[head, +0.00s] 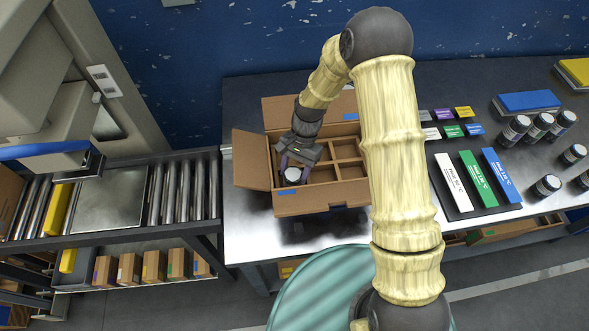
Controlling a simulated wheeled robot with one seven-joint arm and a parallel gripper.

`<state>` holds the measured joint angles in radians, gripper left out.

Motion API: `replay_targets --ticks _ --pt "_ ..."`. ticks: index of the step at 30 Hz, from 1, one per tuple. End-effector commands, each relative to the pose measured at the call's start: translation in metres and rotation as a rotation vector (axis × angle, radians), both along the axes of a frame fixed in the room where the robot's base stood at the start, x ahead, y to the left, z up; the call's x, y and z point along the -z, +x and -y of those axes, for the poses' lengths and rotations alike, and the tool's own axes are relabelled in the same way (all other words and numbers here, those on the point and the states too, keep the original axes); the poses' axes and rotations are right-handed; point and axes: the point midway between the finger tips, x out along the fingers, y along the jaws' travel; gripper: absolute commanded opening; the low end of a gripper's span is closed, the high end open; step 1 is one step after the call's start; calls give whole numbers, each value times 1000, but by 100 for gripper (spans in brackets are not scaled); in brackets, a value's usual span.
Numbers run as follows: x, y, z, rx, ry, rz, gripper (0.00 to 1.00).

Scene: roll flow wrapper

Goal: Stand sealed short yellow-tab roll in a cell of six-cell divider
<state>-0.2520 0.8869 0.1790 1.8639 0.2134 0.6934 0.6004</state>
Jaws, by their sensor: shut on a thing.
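The six-cell divider (322,174) sits inside an open cardboard carton (312,202) on the steel table. My gripper (289,171) reaches down into the carton from above. It is shut on a small roll (292,174) with a pale round top, at the near left cell. The roll looks roughly upright. Its lower part is hidden, so I cannot tell whether it touches the cell floor. No yellow tab shows on it from here. The other visible cells look empty; my arm hides part of the carton's right side.
A roller conveyor (185,190) stands at the left. White, green and blue blocks (478,181) lie right of my arm, with small coloured-tab pieces (443,114) behind them. Several dark jars (546,185) stand at the far right. A teal round surface (318,290) lies in front.

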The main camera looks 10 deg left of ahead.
Motion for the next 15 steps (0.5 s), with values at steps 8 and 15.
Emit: replay_targets --ticks 8,15 --pt "1 0 0 0 0 1 19" --pt "2 1 1 1 0 1 58"
